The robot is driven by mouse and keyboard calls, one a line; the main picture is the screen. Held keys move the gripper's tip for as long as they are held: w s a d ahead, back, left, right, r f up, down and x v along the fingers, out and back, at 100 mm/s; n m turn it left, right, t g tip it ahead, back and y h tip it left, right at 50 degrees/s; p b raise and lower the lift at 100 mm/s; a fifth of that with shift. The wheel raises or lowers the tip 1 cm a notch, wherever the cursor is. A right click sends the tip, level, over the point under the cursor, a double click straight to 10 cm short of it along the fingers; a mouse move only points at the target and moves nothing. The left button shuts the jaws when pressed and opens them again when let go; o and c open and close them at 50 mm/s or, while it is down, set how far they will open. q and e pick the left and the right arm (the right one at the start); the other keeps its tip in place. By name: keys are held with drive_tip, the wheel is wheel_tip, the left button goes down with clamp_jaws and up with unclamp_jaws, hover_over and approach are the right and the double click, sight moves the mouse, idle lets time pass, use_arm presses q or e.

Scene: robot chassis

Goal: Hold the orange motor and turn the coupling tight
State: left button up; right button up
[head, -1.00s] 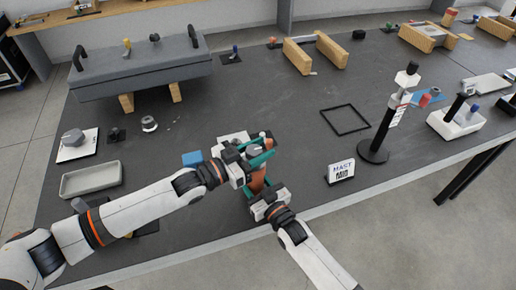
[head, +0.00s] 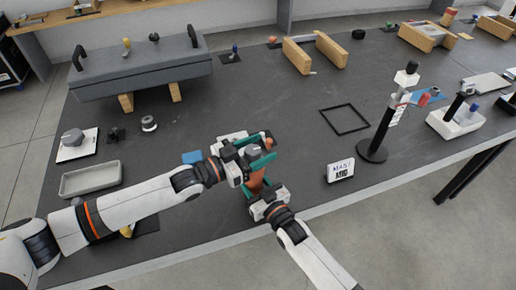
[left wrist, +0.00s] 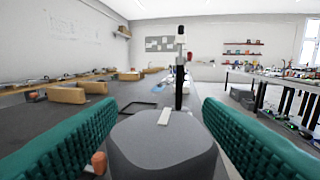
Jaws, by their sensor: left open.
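The orange motor (head: 257,181) stands near the table's front edge, partly hidden by both grippers. My right gripper (head: 258,188) has its teal fingers around the motor body and appears shut on it. The grey coupling (head: 252,150) sits above the motor, between the teal fingers of my left gripper (head: 256,151). In the left wrist view the coupling (left wrist: 162,145) is a large rounded grey block with a white mark. The left fingers stand apart on both sides of it, with visible gaps. A small orange cylinder (left wrist: 99,162) shows beside the left finger.
A grey tray (head: 90,179) is at the left. A small white sign (head: 340,170) and a black post stand (head: 372,150) are at the right. An empty black frame (head: 345,119) lies behind the sign.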

drive_tip(key=shift+f, duration=0.1)
use_arm(q)
drive_tip(key=v, duration=1.2)
use_arm(e)
drive_tip(key=o, duration=1.5)
drive_tip(key=shift+o, duration=0.6)
